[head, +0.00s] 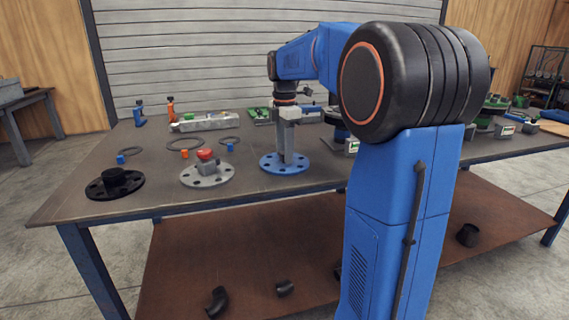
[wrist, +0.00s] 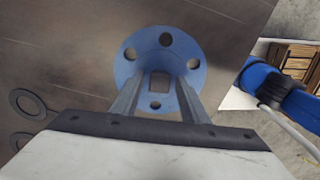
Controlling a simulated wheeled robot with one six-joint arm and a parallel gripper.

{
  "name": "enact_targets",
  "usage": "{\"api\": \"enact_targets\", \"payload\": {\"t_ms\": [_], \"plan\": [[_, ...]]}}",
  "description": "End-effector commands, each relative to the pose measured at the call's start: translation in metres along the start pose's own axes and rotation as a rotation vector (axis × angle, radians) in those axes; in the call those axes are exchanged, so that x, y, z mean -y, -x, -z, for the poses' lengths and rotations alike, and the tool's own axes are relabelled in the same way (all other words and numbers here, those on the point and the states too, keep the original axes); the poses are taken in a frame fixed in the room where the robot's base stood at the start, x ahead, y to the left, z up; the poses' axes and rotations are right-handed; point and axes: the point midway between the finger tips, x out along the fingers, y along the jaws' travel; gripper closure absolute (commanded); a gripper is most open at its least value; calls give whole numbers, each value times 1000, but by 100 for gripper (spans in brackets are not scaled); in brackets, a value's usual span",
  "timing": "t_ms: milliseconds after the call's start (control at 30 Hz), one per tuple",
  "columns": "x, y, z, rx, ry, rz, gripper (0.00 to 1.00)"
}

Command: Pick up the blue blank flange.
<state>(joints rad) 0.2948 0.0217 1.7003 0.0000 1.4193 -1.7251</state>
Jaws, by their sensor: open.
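The blue blank flange (head: 270,164) lies flat on the table in the head view. It is a round disc with several bolt holes and also shows in the wrist view (wrist: 160,50). My gripper (head: 284,160) points straight down over the flange, its fingertips at or just above the middle of the disc. In the wrist view my gripper's two fingers (wrist: 160,100) stand apart on either side of a squarish raised part at the flange's centre. I cannot tell whether the fingers touch it. The fingers hide part of the flange in the head view.
A grey flange with a red-topped part (head: 207,175) and a black flange (head: 114,184) lie to the left on the table (head: 240,193). Flat rings (head: 187,142) and small blue and orange blocks lie behind them. Green and grey fittings stand at the right, partly behind my arm.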

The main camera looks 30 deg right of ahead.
Motion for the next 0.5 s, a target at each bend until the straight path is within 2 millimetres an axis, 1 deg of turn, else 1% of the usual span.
{"api": "enact_targets", "payload": {"t_ms": [67,100,167,200,233,267,500], "plan": [[0,0,0,0,0,0,59],[0,0,0,0,0,0,64],[0,0,0,0,0,0,78],[0,0,0,0,0,0,88],[0,0,0,0,0,0,95],[0,0,0,0,0,0,100],[0,1,0,0,0,-1,100]]}}
